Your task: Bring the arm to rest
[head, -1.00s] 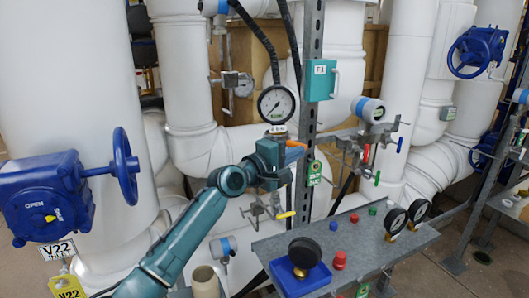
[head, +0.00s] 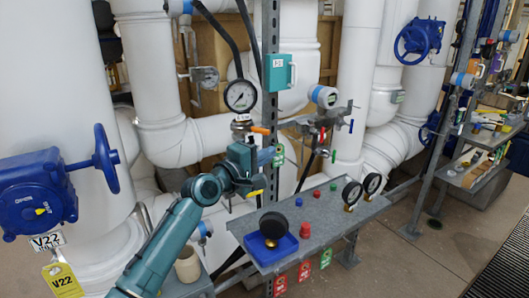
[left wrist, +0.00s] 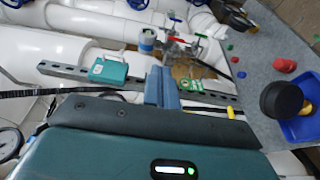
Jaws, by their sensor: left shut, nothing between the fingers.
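My left arm reaches in from the lower left of the head view. Its teal gripper (head: 268,157) is shut and empty. It appears in front of the slotted metal post, below the pressure gauge (head: 240,96) and the orange handle (head: 260,130). I cannot tell its exact distance from the post. In the left wrist view the closed blue-grey fingers (left wrist: 161,88) point toward the post and pipework, with nothing between them. My right gripper is not in view.
A grey metal shelf (head: 330,215) with a blue tray (head: 270,250), black gauges and coloured caps stands right of the arm. A blue valve (head: 38,193) with a handwheel is at left. A teal box (head: 280,72) hangs on the post. Open floor (head: 420,260) lies at right.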

